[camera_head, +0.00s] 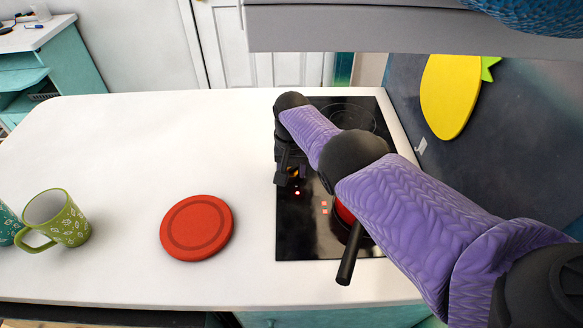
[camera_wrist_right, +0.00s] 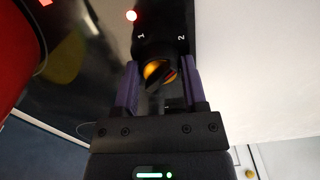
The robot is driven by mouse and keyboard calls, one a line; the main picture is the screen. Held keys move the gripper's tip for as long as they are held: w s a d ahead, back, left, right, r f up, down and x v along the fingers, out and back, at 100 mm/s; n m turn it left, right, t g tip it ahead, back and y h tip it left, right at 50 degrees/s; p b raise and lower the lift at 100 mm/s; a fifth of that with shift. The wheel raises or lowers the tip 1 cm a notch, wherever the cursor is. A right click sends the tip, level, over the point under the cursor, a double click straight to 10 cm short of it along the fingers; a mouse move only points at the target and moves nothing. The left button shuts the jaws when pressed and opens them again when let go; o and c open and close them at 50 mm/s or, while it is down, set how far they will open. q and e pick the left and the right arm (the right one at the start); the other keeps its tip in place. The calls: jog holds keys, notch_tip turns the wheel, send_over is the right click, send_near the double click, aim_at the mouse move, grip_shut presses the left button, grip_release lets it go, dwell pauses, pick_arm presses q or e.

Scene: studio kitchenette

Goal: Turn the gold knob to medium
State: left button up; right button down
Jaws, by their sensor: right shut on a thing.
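The gold knob (camera_wrist_right: 158,71) sits on the black hob between my right gripper's two purple fingers in the wrist view. A dark bar crosses its face at a slant. White marks 1 and 2 stand beyond it. In the head view a small gold spot of the knob (camera_head: 294,173) shows beside the dark gripper. My right gripper (camera_head: 287,178) is shut on the knob; its fingers also show in the wrist view (camera_wrist_right: 160,85). A red-white light (camera_wrist_right: 131,16) glows on the hob near mark 1. My left gripper is not in view.
The black hob (camera_head: 300,235) is set in the white counter (camera_head: 120,130). A red pot (camera_head: 345,212) with a dark handle stands on it, partly hidden by my right arm. A red round mat (camera_head: 197,228) and a green mug (camera_head: 56,219) stand left. The counter between is clear.

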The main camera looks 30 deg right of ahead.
aim_at(291, 168)
jog(key=shift+c, duration=0.7)
grip_release()
jog(key=shift+r, duration=0.15)
notch_tip(291, 168, up, 10)
jog(key=p, duration=0.8)
jog(key=shift+f, duration=0.2)
